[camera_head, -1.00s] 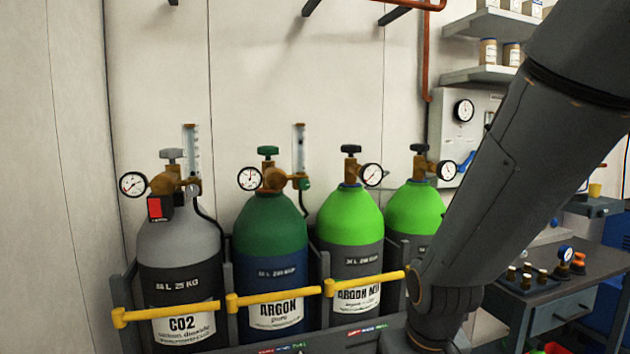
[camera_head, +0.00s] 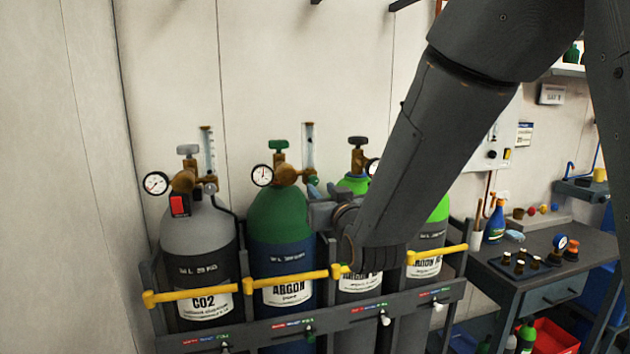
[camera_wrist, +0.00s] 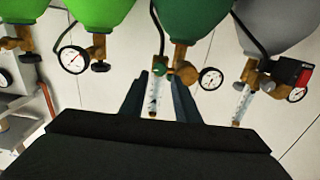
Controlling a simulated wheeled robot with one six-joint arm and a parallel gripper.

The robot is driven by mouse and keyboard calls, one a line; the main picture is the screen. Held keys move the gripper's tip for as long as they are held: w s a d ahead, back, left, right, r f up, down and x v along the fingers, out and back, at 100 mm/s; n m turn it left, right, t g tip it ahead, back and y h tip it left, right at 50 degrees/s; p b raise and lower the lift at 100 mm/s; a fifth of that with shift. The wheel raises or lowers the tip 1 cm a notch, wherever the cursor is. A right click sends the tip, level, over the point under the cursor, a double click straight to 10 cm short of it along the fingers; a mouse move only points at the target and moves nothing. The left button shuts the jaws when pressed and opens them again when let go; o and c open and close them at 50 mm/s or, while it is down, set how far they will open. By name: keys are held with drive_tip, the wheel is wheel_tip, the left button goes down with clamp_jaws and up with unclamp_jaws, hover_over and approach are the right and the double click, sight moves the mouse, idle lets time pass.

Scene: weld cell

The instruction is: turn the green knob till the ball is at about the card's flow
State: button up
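The dark green argon cylinder (camera_head: 280,215) has a brass regulator, a round gauge (camera_head: 262,175) and a clear upright flow tube (camera_head: 309,145). A small green knob (camera_head: 313,180) sits at the tube's foot, partly behind my gripper in the head view. A separate green valve wheel (camera_head: 278,146) tops the cylinder. My gripper (camera_head: 322,190) is close to the small knob. In the upside-down wrist view my gripper (camera_wrist: 158,88) is open, its fingers apart with the flow tube (camera_wrist: 155,95) showing between them near the green knob (camera_wrist: 160,68). The ball is too small to make out. I see no flow card.
A grey CO2 cylinder (camera_head: 198,235) with its own gauge and tube stands left. A bright green-topped cylinder (camera_head: 355,184) stands just right, partly hidden by my arm. Yellow bars (camera_head: 290,280) and a rack rail cross the front. A workbench (camera_head: 540,262) stands right.

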sight(314, 182)
drive_tip(key=shift+p+x, duration=0.95)
drive_tip(key=shift+x, duration=2.3)
drive_tip(key=shift+f, duration=0.1)
clamp_jaws()
drive_tip(key=shift+n+b, duration=0.35)
drive_tip(key=shift+n, duration=0.05)
drive_tip(key=n+b, duration=0.3)
drive_tip(key=n, duration=0.1)
drive_tip(key=shift+n, duration=0.3)
drive_tip(key=n+b, duration=0.2)
drive_tip(key=n, duration=0.2)
drive_tip(key=shift+n, duration=0.3)
